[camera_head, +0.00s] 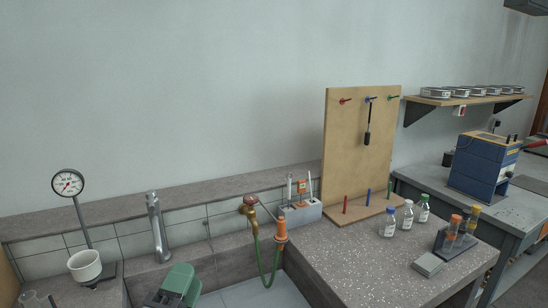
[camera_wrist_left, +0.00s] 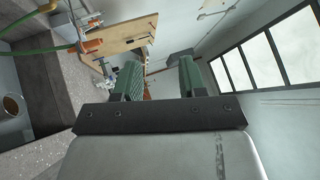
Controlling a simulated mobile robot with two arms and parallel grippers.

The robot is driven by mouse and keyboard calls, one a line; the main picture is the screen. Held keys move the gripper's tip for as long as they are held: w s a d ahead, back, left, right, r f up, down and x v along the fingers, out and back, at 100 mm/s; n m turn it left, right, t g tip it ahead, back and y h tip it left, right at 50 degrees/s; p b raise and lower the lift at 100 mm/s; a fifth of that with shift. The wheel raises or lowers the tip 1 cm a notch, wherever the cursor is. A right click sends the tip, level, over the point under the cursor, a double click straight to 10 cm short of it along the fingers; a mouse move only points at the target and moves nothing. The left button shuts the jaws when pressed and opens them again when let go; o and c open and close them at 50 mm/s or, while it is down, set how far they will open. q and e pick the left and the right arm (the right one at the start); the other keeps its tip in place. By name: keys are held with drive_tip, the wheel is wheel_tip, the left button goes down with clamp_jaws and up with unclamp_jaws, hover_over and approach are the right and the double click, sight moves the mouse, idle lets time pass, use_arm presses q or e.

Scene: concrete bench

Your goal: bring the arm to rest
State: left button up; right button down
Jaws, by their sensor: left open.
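My left gripper (camera_head: 176,286) shows at the bottom of the head view, in front of the sink tap, with its green fingers partly cut off by the frame edge. In the left wrist view the two green fingers (camera_wrist_left: 160,78) stand apart with nothing between them. The gripper is open and empty, and I see it touching nothing. My right gripper is in neither view.
A metal tap (camera_head: 157,228), a gauge (camera_head: 68,183) above a white cup (camera_head: 85,265), and an orange nozzle (camera_head: 281,236) on a green hose stand near the gripper. A pegboard (camera_head: 345,140), bottles (camera_head: 408,214) and a grey block (camera_head: 428,265) occupy the speckled bench (camera_head: 345,262).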

use_arm(q)
drive_tip(key=s+a+f+n+g+y, duration=0.3)
drive_tip(key=s+f+n+g, duration=0.15)
drive_tip(key=f+n, duration=0.3)
drive_tip(key=s+a+f+n+g+y, duration=0.3)
drive_tip(key=f+n+g, duration=0.25)
drive_tip(key=f, duration=0.35)
drive_tip(key=s+f+n+g+h, duration=0.1)
drive_tip(key=s+f+n+g, duration=0.6)
drive_tip(key=s+f, duration=0.6)
drive_tip(key=s+f+m+g, duration=0.1)
drive_tip(key=s+f, duration=0.1)
drive_tip(key=f, duration=1.1)
drive_tip(key=s+f+g, duration=0.1)
drive_tip(key=s+f, duration=0.1)
drive_tip(key=f, duration=1.1)
drive_tip(key=s+a+f+g, duration=0.1)
drive_tip(key=s+a+f, duration=0.1)
drive_tip(key=s+f, duration=1.1)
drive_tip(key=shift+s+a+m, duration=0.3)
drive_tip(key=shift+s+a, duration=0.1)
drive_tip(key=shift+s, duration=0.4)
